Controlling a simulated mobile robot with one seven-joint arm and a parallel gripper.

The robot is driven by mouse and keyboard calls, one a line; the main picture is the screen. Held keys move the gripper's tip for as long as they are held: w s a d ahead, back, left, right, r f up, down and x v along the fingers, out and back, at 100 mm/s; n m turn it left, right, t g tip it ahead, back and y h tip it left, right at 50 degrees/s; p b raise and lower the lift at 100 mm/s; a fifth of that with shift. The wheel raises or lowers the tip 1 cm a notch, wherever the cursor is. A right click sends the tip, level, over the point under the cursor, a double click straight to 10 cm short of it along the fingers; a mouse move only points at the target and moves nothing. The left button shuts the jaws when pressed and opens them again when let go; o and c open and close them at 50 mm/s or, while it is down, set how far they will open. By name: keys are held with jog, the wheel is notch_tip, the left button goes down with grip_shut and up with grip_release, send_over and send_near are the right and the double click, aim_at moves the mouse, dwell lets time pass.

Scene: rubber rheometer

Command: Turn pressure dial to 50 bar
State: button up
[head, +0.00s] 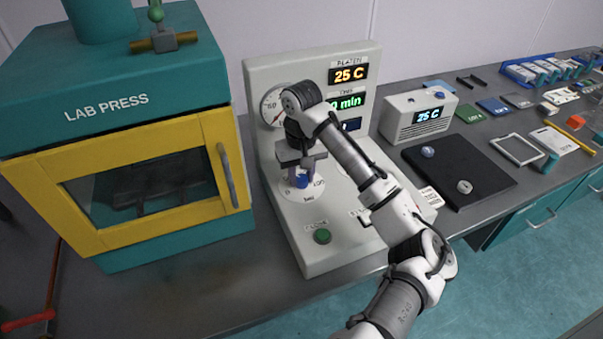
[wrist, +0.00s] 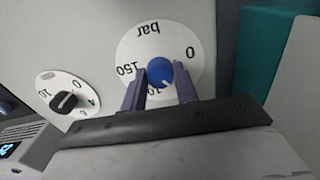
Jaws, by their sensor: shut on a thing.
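The pressure dial is a blue knob (wrist: 160,71) on a round white scale plate (wrist: 163,35) marked "bar". In the wrist view the scale is upside down, with 0 at right and 150 at left. A partly covered number shows below the knob, and any 50 mark is hidden. A pale pointer mark on the knob points down and slightly right. My gripper (wrist: 157,74) has its two purple-grey fingers on either side of the knob, shut on it. In the head view my gripper (head: 298,166) reaches down onto the blue knob (head: 301,181).
A second dial with a black knob (wrist: 64,101) sits beside it on the panel. A round gauge (head: 270,107) is partly behind my arm. A green button (head: 322,236) is on the panel's front. The yellow-framed lab press (head: 215,140) stands close at left.

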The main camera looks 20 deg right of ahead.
aim_at(302, 178)
jog(key=o, duration=1)
jog(key=shift+c, duration=0.2)
notch_tip(302, 178, up, 14)
jog(key=b, duration=0.1)
jog(key=shift+f, duration=0.1)
